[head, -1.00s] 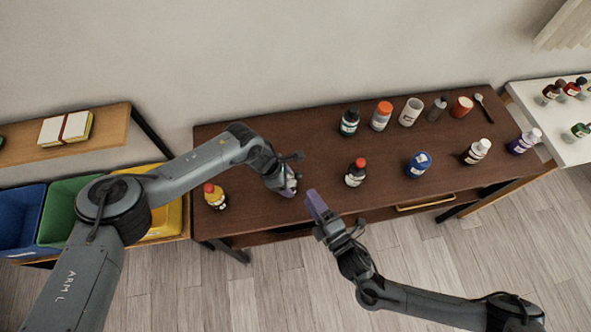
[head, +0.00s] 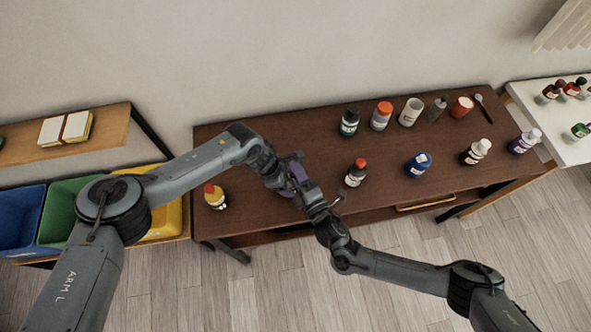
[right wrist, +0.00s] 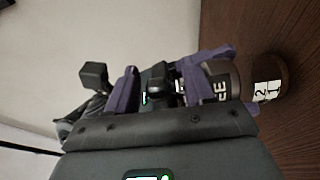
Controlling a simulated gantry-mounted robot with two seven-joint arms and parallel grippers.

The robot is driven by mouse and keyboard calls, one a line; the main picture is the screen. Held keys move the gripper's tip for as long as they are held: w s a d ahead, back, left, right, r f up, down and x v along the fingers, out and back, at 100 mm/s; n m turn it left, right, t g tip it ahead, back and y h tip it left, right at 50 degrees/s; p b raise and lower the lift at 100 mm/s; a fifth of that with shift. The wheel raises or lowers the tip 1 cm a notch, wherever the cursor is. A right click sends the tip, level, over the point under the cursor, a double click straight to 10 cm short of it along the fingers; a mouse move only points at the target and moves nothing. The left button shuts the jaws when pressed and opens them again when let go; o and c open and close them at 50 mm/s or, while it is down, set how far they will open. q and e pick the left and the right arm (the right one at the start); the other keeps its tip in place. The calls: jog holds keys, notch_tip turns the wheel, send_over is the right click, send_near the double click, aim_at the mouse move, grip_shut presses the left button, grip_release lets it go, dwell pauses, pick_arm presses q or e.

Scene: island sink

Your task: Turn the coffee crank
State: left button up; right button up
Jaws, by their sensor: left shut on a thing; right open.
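The coffee grinder (right wrist: 222,82), a grey cylinder with white letters and a dark base, lies along the picture in the right wrist view. My left gripper (head: 285,191) is shut on its body; purple fingers show against the cylinder in the right wrist view. My right gripper (head: 297,175) is beside the left one in the head view. Its two purple fingers stand apart (right wrist: 157,92) on either side of a black part at the grinder's top, seemingly the crank (right wrist: 158,80). Contact with that part cannot be told. In the head view the grippers hide the grinder.

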jog(key=shift+w+a, duration=0.2)
jog(key=shift+w, duration=0.25)
jog(key=c, duration=0.8)
jog(key=m+h, duration=0.1)
jog(key=h, duration=0.1)
jog(key=m+t+h, duration=0.1)
jog(key=h, duration=0.1)
jog(key=s+m+h, duration=0.1)
jog(key=m, duration=0.1)
jog(key=shift+a+r+t+h, duration=0.1)
jog(key=shift+a+t+h, duration=0.2)
jog(key=shift+h, duration=0.1)
jog(key=shift+c, duration=0.3)
jog(key=shift+s+d+r+m+h, duration=0.1)
jog(key=shift+m+h, duration=0.35)
jog(key=shift+h, duration=0.25)
jog(key=shift+d+r+m+h, duration=0.1)
jog(key=shift+m+h, duration=0.35)
jog(key=shift+h, duration=0.25)
jog(key=o, duration=0.9)
jog(key=shift+c, duration=0.2)
jog(key=shift+f, duration=0.15)
jog(key=shift+d, duration=0.1)
